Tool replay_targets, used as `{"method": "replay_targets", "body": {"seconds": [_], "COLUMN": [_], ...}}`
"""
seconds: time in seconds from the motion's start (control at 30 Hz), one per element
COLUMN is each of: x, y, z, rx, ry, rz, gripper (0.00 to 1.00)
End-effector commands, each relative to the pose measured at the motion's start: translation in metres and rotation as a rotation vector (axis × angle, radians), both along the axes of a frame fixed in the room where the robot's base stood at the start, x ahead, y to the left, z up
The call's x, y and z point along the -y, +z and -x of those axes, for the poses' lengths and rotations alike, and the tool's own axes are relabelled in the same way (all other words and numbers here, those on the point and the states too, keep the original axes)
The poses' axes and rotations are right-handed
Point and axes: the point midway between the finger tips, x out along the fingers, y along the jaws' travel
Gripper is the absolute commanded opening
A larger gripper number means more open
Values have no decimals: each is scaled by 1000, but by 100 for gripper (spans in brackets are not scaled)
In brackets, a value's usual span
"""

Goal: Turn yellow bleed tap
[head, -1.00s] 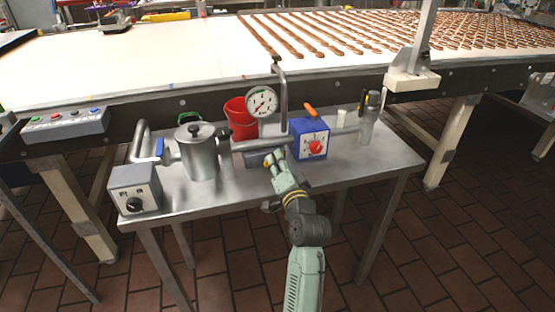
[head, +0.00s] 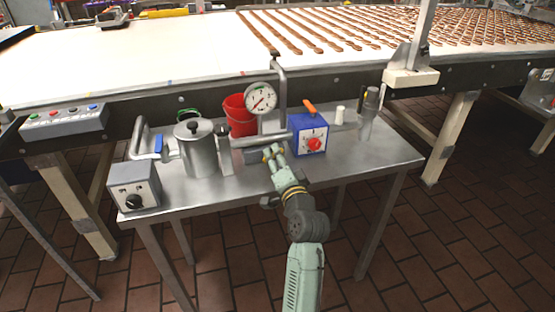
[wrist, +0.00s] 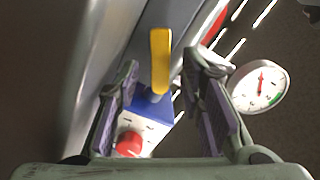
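The yellow bleed tap handle (wrist: 160,62) is a slim yellow lever in the wrist view, lying in the gap between my fingers. In the head view only a small yellow bit (head: 266,156) shows at my fingertips, below the pressure gauge. My gripper (wrist: 163,85) is open, with a purple-padded finger on each side of the handle and visible space between. In the head view my gripper (head: 273,153) is at the front of the pipework and hides most of the tap.
The blue box (head: 310,134) with a red knob and orange lever stands just right of my gripper. The pressure gauge (head: 260,97) is above it, with a red bucket (head: 240,115) behind. A steel pot (head: 197,150) stands left. The front of the steel table (head: 230,190) is clear.

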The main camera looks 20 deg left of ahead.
Motion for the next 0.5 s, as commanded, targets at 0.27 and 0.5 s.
{"method": "replay_targets", "body": {"seconds": [0.27,0.5], "x": [3,28], "y": [0,-1], "z": [4,39], "rx": [0,-1], "ry": [-1,-3], "rz": [0,1], "gripper": [35,35]}}
